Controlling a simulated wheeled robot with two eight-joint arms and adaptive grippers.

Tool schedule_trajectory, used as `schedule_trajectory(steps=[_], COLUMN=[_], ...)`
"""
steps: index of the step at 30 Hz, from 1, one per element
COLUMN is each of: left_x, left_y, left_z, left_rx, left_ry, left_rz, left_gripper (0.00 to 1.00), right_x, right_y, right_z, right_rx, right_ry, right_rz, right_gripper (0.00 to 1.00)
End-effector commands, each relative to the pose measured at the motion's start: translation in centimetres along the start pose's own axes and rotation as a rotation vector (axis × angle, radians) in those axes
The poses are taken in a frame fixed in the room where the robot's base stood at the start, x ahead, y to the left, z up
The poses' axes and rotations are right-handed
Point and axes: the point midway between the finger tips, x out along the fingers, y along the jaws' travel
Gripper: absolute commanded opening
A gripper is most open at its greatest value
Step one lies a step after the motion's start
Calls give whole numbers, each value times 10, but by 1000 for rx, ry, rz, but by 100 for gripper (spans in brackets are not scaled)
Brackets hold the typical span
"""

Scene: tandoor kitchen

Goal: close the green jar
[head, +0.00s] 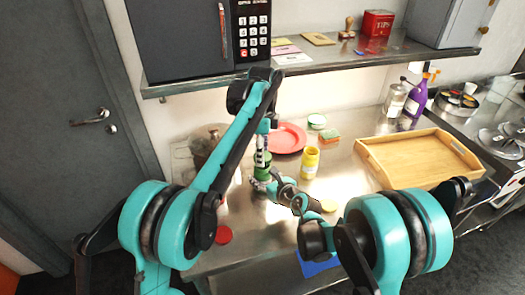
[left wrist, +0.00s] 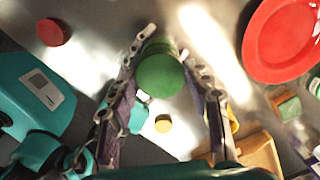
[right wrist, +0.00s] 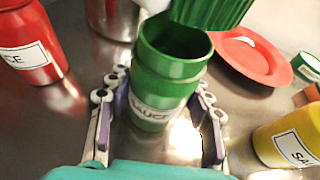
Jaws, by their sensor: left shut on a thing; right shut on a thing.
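The green jar (right wrist: 155,105), labelled SAUCE, stands upright on the metal counter with its mouth open. My right gripper (right wrist: 160,115) is shut on its body, low and from the side. The ribbed green lid (right wrist: 210,12) is above the jar, slightly off to the right of its mouth in the right wrist view, with a gap to the rim. My left gripper (left wrist: 172,62) is shut on the green lid (left wrist: 160,75), holding it from above. In the head view the jar (head: 262,172) is partly hidden by both grippers.
A yellow jar (head: 310,162) stands to the right, with a red plate (head: 288,138) behind. A red jar (right wrist: 28,45) is on the other side. A red lid (head: 222,234) and yellow lid (head: 328,206) lie nearer the front. A wooden tray (head: 372,152) is further right.

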Motion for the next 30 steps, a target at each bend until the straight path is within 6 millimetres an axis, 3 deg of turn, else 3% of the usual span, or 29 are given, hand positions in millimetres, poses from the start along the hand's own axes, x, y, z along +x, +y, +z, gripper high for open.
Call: schedule_trajectory(steps=[16, 30], left_x=[2, 20], left_y=[0, 0], left_z=[0, 0], left_rx=[0, -1], left_ry=[0, 0], left_rz=[0, 0], left_gripper=[40, 40], right_x=[0, 0], right_y=[0, 0], right_z=[0, 0], right_rx=[-1, -1], right_ry=[1, 1], right_rz=[0, 0], right_gripper=[0, 0])
